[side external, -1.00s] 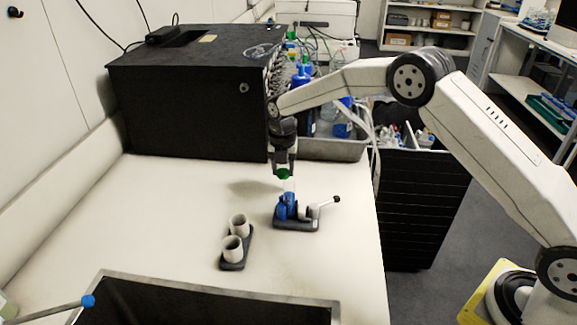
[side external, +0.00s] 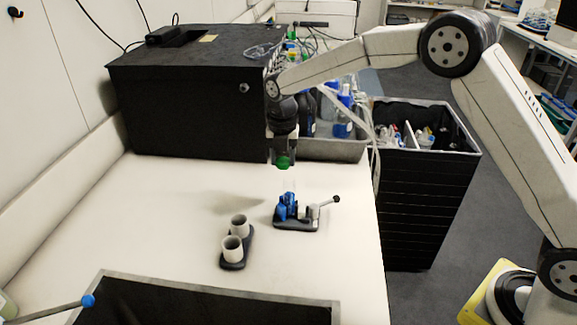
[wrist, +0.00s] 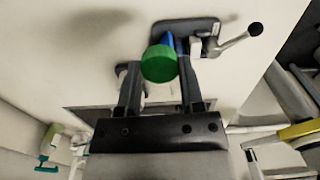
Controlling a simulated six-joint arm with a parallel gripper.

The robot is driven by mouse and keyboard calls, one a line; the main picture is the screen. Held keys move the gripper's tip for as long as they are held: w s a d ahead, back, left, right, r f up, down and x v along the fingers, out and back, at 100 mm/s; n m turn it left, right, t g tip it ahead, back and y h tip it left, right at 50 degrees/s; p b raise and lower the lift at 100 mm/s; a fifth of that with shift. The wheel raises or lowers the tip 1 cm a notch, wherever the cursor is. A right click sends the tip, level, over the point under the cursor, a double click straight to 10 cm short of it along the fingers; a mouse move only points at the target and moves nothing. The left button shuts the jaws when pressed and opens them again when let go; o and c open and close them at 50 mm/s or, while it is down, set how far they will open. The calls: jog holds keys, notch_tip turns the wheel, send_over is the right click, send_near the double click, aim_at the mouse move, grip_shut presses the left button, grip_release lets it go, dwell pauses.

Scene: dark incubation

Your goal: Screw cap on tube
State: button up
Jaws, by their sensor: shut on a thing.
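My gripper (side external: 283,160) is shut on a green cap (side external: 283,163) and holds it in the air above the worktop. The cap also shows between the fingers in the wrist view (wrist: 159,64). Below it, slightly to the right in the side view, a dark-based clamp holder with blue jaws (side external: 288,208) and a ball-ended lever (side external: 327,202) stands on the worktop. A clear upright tube may stand in the blue jaws, but it is too faint to tell. In the wrist view the cap covers part of the holder (wrist: 204,27). Cap and holder are clearly apart.
Two white cups (side external: 234,246) stand in a dark rack left of the holder. A large black box (side external: 190,105) stands behind, with a grey bin of bottles (side external: 340,150) beside it. A dark tray (side external: 200,300) lies at the front. The left worktop is bare.

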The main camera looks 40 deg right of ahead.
aim_at(289, 178)
jog(key=s+r, duration=0.1)
jog(key=r, duration=0.1)
jog(key=s+a+r, duration=0.1)
jog(key=s+r, duration=0.1)
jog(key=s+a+r, duration=0.1)
jog(key=s+r, duration=0.1)
jog(key=shift+s+a, duration=0.2)
jog(key=shift+s, duration=0.05)
jog(key=shift+f, duration=0.25)
jog(key=shift+f, duration=2.3)
jog(key=shift+f, duration=0.5)
dwell(1.4)
jog(key=o, duration=1.2)
jog(key=shift+c, duration=1.2)
jog(key=shift+n, duration=0.3)
